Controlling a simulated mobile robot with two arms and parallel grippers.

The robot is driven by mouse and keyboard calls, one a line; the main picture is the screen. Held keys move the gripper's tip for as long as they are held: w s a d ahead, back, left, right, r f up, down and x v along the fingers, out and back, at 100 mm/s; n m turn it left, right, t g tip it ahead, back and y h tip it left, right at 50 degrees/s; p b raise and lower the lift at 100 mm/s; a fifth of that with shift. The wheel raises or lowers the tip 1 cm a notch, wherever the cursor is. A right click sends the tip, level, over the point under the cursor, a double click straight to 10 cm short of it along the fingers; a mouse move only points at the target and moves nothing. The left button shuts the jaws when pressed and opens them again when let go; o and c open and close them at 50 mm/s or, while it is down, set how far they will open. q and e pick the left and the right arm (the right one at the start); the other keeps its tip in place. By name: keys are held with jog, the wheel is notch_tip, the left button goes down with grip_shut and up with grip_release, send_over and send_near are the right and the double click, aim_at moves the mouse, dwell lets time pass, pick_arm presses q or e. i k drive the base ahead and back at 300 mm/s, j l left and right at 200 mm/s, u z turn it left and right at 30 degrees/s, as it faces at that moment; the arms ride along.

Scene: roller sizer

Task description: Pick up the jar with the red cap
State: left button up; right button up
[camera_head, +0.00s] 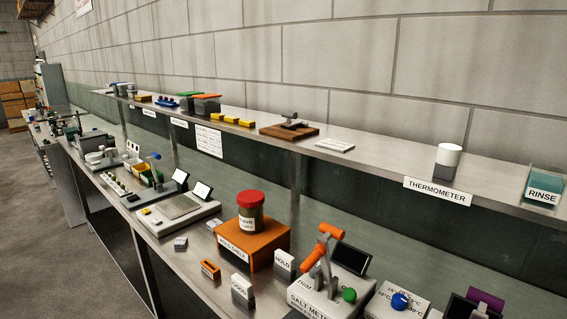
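The jar with the red cap (250,212) stands upright on an orange block-like stand (262,243) on the lower steel bench. Its body is dark olive-green with a white label, and its cap (251,197) is red. Nothing covers it from this side. Neither of my grippers shows in the head view.
A salt meter with an orange lever (322,247) stands right of the jar. "HOLD" (284,263) and "GOOD" (243,291) blocks stand in front. A scale (178,212) is to the left. An upper shelf (372,159) runs behind. The floor (60,235) at left is clear.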

aim_at(250, 202)
jog(key=k+j+z, duration=0.15)
jog(key=j+z, duration=0.25)
jog(key=k+j+z, duration=0.2)
jog(key=j+z, duration=0.25)
jog(key=k+j+z, duration=0.2)
jog(key=j+z, duration=0.2)
